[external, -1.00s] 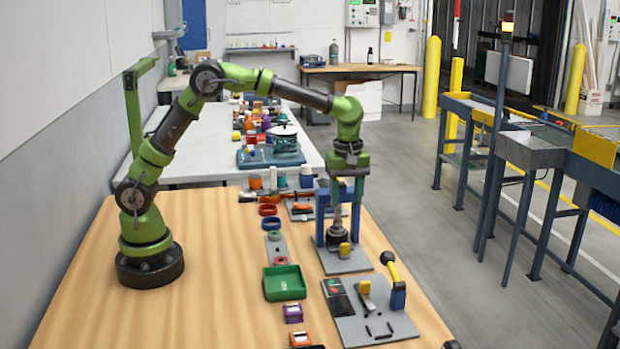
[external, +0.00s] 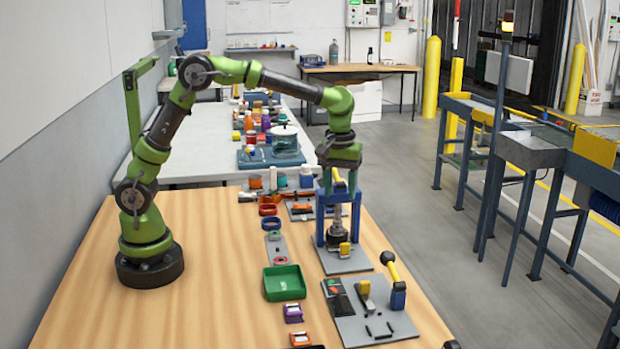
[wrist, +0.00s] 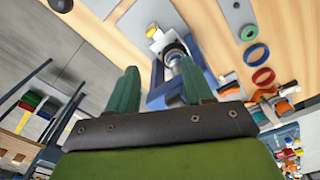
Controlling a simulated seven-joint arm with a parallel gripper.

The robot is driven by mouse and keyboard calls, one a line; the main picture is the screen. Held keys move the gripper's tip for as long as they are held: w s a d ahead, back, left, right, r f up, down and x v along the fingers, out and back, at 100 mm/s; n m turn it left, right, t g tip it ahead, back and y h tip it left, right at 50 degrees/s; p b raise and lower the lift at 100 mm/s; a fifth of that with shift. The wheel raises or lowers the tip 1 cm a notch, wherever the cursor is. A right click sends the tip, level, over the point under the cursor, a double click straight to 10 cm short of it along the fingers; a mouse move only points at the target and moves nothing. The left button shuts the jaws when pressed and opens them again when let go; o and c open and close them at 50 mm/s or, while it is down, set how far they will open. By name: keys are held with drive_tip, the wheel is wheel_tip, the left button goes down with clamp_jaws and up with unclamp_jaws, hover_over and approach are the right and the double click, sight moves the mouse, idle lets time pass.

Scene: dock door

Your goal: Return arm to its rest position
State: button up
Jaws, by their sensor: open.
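My gripper (external: 341,182) is at the end of my green and black arm, pointing down over the blue press-like stand (external: 320,226). Its green fingers are apart, and I see nothing held between them. In the wrist view, my gripper (wrist: 157,88) shows both fingers spread, with the blue stand (wrist: 156,96) beyond and partly between them. The upper part of the stand is partly hidden behind the fingers in the external view. I cannot tell whether the fingers touch the stand.
A green tray (external: 285,283) sits on the wooden table (external: 215,240), left of the stand. A pot (external: 284,138) and several small items stand behind. The table's left part is clear.

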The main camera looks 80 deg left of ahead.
drive_tip(key=s+a+r+m+t, duration=0.2)
drive_tip(key=s+m, duration=0.3)
drive_tip(key=s, duration=0.2)
drive_tip(key=s+a+r+m+t+y, duration=0.1)
drive_tip(key=s+a+r+m+t, duration=0.1)
drive_tip(key=s+m, duration=0.3)
drive_tip(key=s+a+r+m+t, duration=0.2)
drive_tip(key=s+m, duration=0.4)
drive_tip(key=s, duration=0.5)
drive_tip(key=shift+s+a+r+t+y, duration=0.2)
drive_tip(key=shift+r+t+y, duration=0.2)
drive_tip(key=shift+r, duration=0.1)
